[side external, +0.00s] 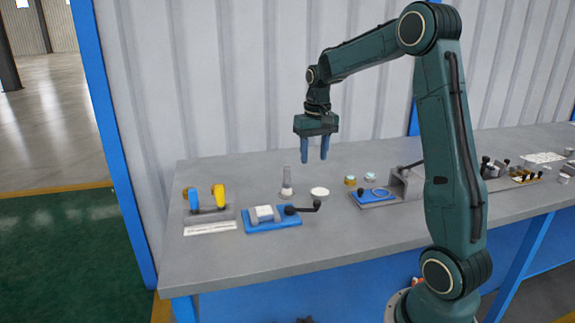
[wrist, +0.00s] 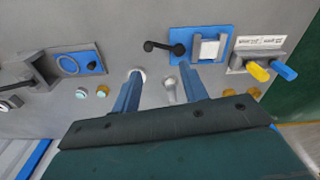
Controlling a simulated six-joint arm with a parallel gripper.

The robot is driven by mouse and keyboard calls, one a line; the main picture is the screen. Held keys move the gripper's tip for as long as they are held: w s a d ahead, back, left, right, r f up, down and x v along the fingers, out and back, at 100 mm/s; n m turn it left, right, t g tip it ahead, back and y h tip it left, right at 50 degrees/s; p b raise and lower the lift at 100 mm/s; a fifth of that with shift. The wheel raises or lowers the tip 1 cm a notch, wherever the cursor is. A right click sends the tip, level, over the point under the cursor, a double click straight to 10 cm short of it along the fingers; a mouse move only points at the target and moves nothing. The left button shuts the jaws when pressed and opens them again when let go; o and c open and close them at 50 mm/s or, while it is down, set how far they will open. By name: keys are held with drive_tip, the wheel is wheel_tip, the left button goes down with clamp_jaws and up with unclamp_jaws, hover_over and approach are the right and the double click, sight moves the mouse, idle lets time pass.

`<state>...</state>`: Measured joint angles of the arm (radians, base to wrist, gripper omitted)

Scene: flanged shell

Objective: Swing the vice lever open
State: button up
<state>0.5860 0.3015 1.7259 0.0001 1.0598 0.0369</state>
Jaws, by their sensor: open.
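The vice (side external: 262,226) has a blue base with a pale block in grey jaws, and sits near the front left of the bench. Its black lever (side external: 304,209) sticks out to the right, with a ball knob at its end. In the wrist view the vice (wrist: 226,46) is at the upper right and the lever (wrist: 163,46) points left from it. My gripper (side external: 314,158) is open and empty, raised above the bench behind the lever, not touching it. In the wrist view my blue fingers (wrist: 161,70) show below the lever, partly covering the blue base's edge.
A grey holder with blue and yellow handles (side external: 206,198) stands left of the vice. A slim grey upright piece (side external: 287,185) and a white round piece (side external: 320,193) stand below my gripper. A blue plate fixture (side external: 374,197) is to the right. The bench front (side external: 330,245) is clear.

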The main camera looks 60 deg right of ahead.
hover_over(317, 201)
wheel_tip(317, 201, down, 3)
drive_tip(key=shift+m, duration=0.4)
drive_tip(key=shift+f, duration=0.2)
wheel_tip(317, 201, down, 14)
drive_tip(key=shift+r, duration=0.25)
idle(0.3)
clamp_jaws()
